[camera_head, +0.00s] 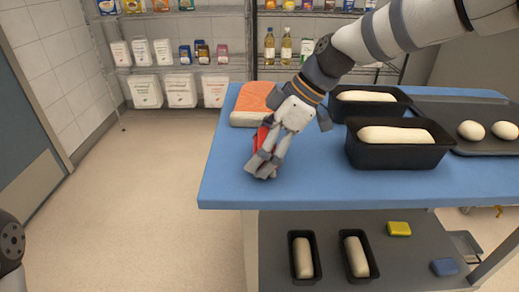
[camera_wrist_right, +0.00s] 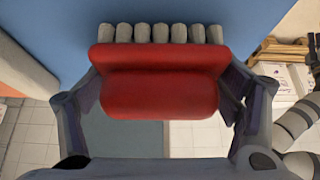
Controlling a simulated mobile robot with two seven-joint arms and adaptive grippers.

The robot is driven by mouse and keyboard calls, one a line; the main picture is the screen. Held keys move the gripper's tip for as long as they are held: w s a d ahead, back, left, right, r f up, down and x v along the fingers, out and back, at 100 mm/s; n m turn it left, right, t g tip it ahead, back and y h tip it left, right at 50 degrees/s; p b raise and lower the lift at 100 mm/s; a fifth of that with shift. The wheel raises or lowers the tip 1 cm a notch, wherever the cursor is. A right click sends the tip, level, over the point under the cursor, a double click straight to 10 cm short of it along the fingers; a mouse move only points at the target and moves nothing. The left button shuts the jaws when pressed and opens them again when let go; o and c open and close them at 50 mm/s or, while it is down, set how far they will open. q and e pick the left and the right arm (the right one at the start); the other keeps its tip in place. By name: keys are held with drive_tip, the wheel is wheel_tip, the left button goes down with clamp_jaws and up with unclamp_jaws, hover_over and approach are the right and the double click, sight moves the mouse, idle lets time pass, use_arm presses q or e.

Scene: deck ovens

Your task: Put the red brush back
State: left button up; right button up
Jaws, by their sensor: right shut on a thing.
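The red brush (camera_wrist_right: 160,80) with grey bristle tufts fills the middle of the right wrist view. My right gripper (camera_wrist_right: 162,105) is shut on it, with a finger at each end of the red body. In the head view the right gripper (camera_head: 264,168) is over the front left part of the blue worktop (camera_head: 310,185), and only a little of the red brush (camera_head: 260,137) shows between the fingers. I cannot tell whether the bristles touch the worktop. At the left edge of the head view part of my left arm shows, but its gripper is not in view.
An orange-topped pad (camera_head: 254,103) lies behind the gripper. Black loaf tins (camera_head: 398,155) with dough and a dark tray (camera_head: 470,143) with dough balls stand to the right. The lower shelf (camera_head: 330,230) holds two more tins, a yellow sponge (camera_head: 399,229) and a blue sponge (camera_head: 444,267).

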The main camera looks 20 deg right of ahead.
drive_tip(key=shift+f, duration=0.15)
drive_tip(key=shift+f, duration=0.15)
drive_tip(key=o, duration=1.1)
drive_tip(key=shift+d+r, duration=0.1)
drive_tip(key=shift+r, duration=0.2)
drive_tip(key=p+v, duration=0.1)
drive_tip(key=v, duration=1)
drive_tip(key=shift+s+d+r, duration=0.1)
drive_tip(key=shift+d+r, duration=0.1)
drive_tip(key=shift+r, duration=0.1)
drive_tip(key=shift+f, duration=0.1)
